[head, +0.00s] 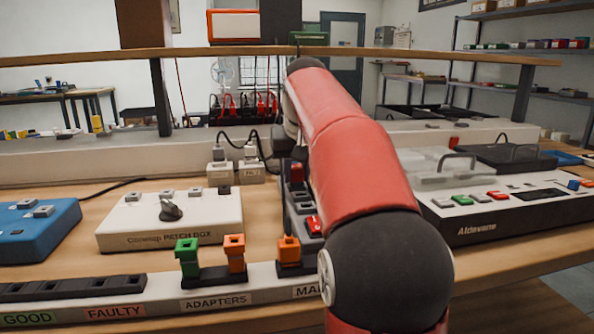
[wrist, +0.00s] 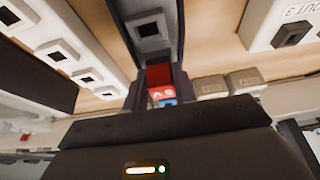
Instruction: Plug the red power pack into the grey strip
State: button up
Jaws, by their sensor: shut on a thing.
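The grey strip (head: 303,208) lies lengthwise in the middle of the bench, partly hidden behind my arm. In the wrist view the strip (wrist: 128,15) shows a square socket (wrist: 150,30). The red power pack (wrist: 159,75), with white marking and a blue patch at its lower end, is between the dark fingers of my gripper (wrist: 160,85), which is shut on it. In the head view a dark red block (head: 296,172) stands at the strip's far end, under my wrist; it looks like the pack. I cannot tell whether it is seated or just above.
A red switch-like part (head: 315,226) is on the strip. A cream patch box (head: 170,218) is left, a blue box (head: 35,228) farther left. Two plugged adapters (head: 220,172) stand behind. A white device (head: 490,205) is right. Green (head: 187,255) and orange (head: 235,253) adapters stand in front.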

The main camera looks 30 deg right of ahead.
dwell(0.4)
jog(key=o, duration=1)
jog(key=p+v, duration=0.1)
jog(key=v, duration=0.3)
jog(key=w+v, duration=0.1)
jog(key=v, duration=0.4)
jog(key=w+p+v, duration=0.1)
jog(key=v, duration=0.3)
jog(key=shift+s+d+r+p, duration=0.1)
jog(key=shift+d+r+p, duration=0.15)
jog(key=shift+r, duration=0.3)
jog(key=shift+s, duration=0.1)
